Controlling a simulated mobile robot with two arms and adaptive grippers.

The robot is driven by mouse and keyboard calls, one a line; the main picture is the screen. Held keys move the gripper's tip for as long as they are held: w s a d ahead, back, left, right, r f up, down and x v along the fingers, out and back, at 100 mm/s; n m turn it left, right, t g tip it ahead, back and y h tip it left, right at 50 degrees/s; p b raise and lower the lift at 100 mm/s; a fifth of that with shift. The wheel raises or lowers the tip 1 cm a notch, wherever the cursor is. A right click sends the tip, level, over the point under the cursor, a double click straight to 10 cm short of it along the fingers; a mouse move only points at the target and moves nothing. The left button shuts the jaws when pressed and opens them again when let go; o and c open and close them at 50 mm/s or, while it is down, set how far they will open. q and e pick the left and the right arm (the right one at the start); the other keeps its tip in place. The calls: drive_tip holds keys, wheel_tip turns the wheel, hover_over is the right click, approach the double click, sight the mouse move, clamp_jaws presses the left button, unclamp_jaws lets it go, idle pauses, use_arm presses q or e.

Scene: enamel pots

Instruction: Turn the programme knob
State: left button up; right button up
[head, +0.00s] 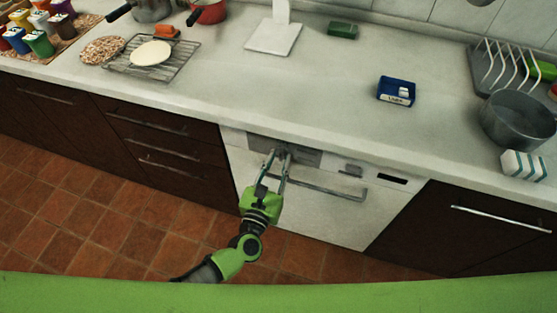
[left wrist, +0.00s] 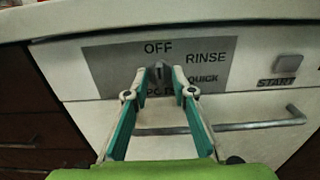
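The programme knob (left wrist: 159,72) is a small grey knob on a grey label panel (left wrist: 108,68) on the front of the white dishwasher (head: 330,218). The panel reads OFF above the knob, RINSE to the upper right and QUICK to the right. Lettering below is partly hidden by my fingers. My left gripper (left wrist: 159,75) is at the knob, with one fingertip on each side of it and the fingers apart. It also shows in the head view (head: 280,154), reaching up to the panel. Contact with the knob cannot be told. My right gripper is out of view.
A START button (left wrist: 288,65) and a dark display (head: 392,178) lie right of the panel. The dishwasher's bar handle (head: 325,188) runs just below. The counter edge (head: 330,146) overhangs above. Dark drawers (head: 165,140) stand to the left; the tiled floor is clear.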

use_arm(q)
clamp_jaws()
